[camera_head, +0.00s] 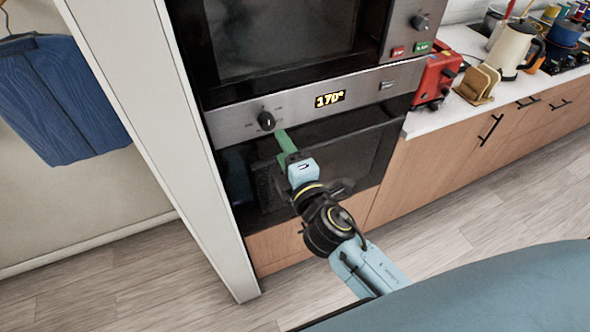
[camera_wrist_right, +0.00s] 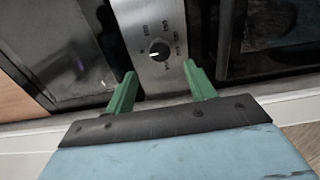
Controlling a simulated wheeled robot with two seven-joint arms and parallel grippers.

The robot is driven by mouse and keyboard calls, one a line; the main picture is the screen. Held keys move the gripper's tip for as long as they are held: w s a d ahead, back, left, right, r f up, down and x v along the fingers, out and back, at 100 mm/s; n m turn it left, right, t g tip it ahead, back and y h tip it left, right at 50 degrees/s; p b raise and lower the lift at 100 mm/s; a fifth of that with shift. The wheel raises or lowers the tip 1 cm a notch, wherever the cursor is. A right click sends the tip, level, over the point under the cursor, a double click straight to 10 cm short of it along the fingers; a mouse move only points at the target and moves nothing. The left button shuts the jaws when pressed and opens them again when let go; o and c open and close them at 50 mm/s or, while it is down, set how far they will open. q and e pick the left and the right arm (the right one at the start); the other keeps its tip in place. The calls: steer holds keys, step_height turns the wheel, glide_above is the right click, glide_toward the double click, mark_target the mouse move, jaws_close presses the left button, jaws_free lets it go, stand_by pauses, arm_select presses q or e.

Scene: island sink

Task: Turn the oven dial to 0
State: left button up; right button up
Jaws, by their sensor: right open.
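The oven dial (camera_head: 266,121) is a dark round knob on the left part of the oven's steel control panel. The display (camera_head: 330,99) on the same panel reads 170°. In the right wrist view the dial (camera_wrist_right: 159,50) shows with printed marks around it, too small to read surely. My right gripper (camera_head: 281,136) has its green fingertips just to the lower right of the dial in the head view. In the wrist view its two fingers (camera_wrist_right: 160,72) are spread and empty, with the dial beyond and between their tips. My left gripper is not in view.
The microwave (camera_head: 285,35) sits above the oven, whose dark glass door (camera_head: 345,150) is below the panel. A white cabinet side panel (camera_head: 165,140) stands close left of the oven. A red toaster (camera_head: 436,78) and kettle (camera_head: 513,48) are on the counter at right.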

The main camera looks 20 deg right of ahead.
steer(key=s+b, duration=0.1)
steer(key=s, duration=0.4)
steer(key=shift+s+d, duration=0.1)
steer(key=shift+s, duration=0.25)
steer(key=s+d+f+m+g+b, duration=0.1)
steer(key=s+f+m+g+b, duration=0.15)
steer(key=f, duration=1.15)
steer(key=s+d+f+m+g+b, duration=0.15)
steer(key=s+f+g, duration=0.25)
steer(key=f, duration=0.9)
steer(key=s+d+f+m+g+b, duration=0.1)
steer(key=s+f+m+g+b, duration=0.15)
steer(key=f, duration=1.15)
steer(key=s+d+f+m+g+b, duration=0.2)
steer(key=s+d+f+m+g, duration=0.1)
steer(key=s+f, duration=0.7)
steer(key=s+d+f+m+g+b, duration=0.2)
steer(key=s+f+m+g, duration=0.3)
steer(key=s+f, duration=0.6)
steer(key=s+m, duration=0.1)
steer(key=s, duration=0.5)
steer(key=shift+s+d+m+h, duration=0.3)
steer(key=shift+s+d+m, duration=0.05)
steer(key=shift+d, duration=0.05)
